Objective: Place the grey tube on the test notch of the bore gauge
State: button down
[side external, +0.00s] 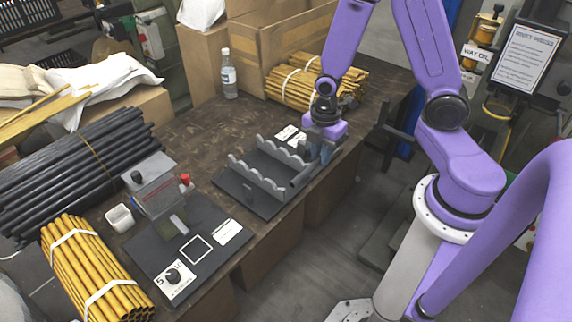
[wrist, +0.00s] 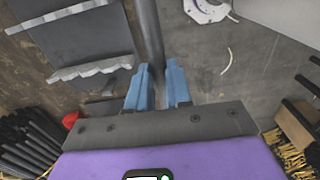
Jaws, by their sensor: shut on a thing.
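My gripper (side external: 325,152) is at the far right end of the notched rack (side external: 232,185), near the table's front edge. Its blue fingers (wrist: 158,88) are shut on the grey tube (wrist: 149,30), which runs out from between them in the wrist view. In the side view the tube (side external: 301,179) shows beside the rack's front side; whether it touches the rack is unclear. A station that looks like the bore gauge (side external: 142,248) stands at the left, with a clear shield, a red button (side external: 185,179) and a small grey block (side external: 178,226). I cannot make out its test notch clearly.
Black tubes (side external: 75,160) and a yellow tube bundle (side external: 90,270) lie at the left. A small white cup (side external: 120,218) stands near the station. A bottle (side external: 229,75) and more yellow tubes (side external: 292,83) are at the back. Bare tabletop (side external: 195,135) lies behind the rack.

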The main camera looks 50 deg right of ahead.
jog(key=w, duration=0.3)
send_over(275, 177)
jog(key=shift+f, duration=6.45)
jog(key=shift+f, duration=0.1)
jog(key=c, duration=1)
grip_release()
jog(key=shift+c, duration=0.2)
